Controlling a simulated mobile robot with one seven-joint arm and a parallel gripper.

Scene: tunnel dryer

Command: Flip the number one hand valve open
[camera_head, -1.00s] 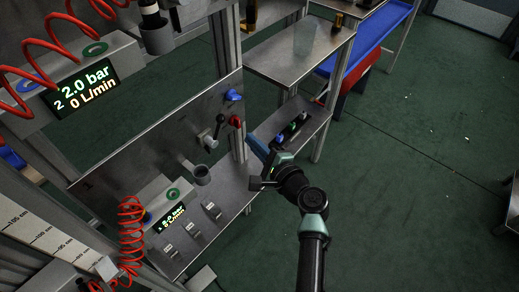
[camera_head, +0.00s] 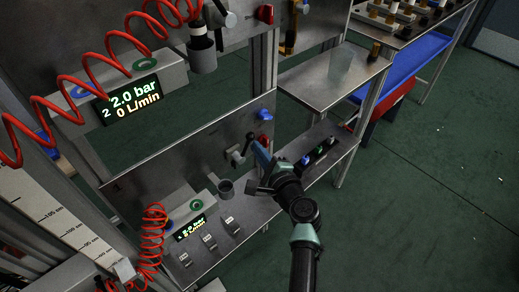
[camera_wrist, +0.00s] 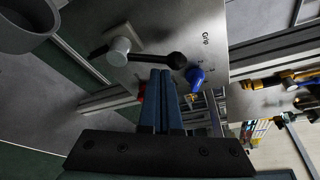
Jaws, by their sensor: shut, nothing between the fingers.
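The number one panel (camera_head: 150,185), marked 1 at its left, is the lower grey panel. Its hand valve is a lever on a pale round hub (camera_head: 236,158), with a black ball knob (camera_head: 249,136) pointing up. In the wrist view the hub (camera_wrist: 120,45) is at upper left, and the lever runs right to the black knob (camera_wrist: 176,60). My gripper (camera_head: 258,149) has blue fingers and is shut and empty. Its tips (camera_wrist: 162,74) lie just below the lever close to the knob in the wrist view. I cannot tell whether they touch it.
A blue knob (camera_head: 265,114) and a red knob (camera_head: 264,141) sit near the lever. Open green floor (camera_head: 430,210) lies right.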

